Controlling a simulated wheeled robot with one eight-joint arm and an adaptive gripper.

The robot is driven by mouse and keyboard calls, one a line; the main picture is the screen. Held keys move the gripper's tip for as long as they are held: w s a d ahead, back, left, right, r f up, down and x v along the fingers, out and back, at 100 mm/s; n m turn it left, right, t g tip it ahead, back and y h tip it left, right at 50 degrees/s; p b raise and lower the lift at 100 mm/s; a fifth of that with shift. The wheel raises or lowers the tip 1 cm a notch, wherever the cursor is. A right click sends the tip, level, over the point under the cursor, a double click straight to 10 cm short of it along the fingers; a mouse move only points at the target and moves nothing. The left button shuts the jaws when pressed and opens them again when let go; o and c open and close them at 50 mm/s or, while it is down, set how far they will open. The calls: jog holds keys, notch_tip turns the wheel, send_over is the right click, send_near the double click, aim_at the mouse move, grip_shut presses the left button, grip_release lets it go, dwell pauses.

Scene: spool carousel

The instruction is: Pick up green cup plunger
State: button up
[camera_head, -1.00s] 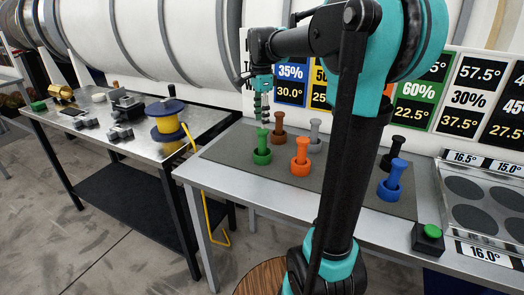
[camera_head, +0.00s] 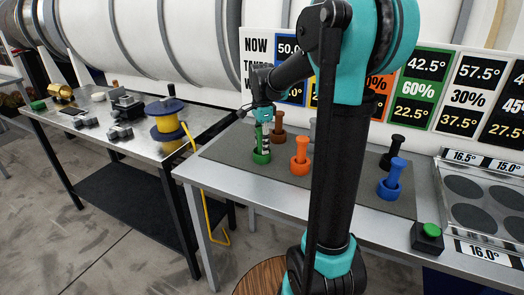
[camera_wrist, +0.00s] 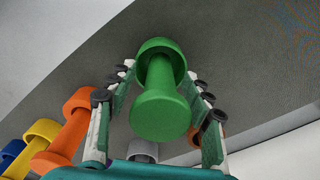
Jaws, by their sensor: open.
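The green cup plunger (camera_head: 261,148) stands upright in its green cup (camera_head: 261,157) near the left end of the grey mat. In the wrist view the plunger's round knob (camera_wrist: 160,115) faces the camera, with the cup (camera_wrist: 160,46) beyond it. My gripper (camera_head: 262,132) is lowered over the plunger from above. In the wrist view its fingers (camera_wrist: 160,82) are open, one on each side of the plunger, with visible gaps to it. The fingers partly hide the plunger in the head view.
An orange plunger and cup (camera_head: 300,157) stand close to the right. A brown one (camera_head: 278,130) stands just behind. Blue (camera_head: 393,178) and black (camera_head: 391,155) ones stand farther right. A grey one (camera_wrist: 143,151) is mostly hidden by my arm. A green button box (camera_head: 428,238) sits at the front edge.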

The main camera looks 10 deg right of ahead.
jog(key=shift+c, duration=0.6)
jog(key=c, duration=1)
jog(key=shift+r, duration=0.1)
jog(key=shift+c, duration=0.2)
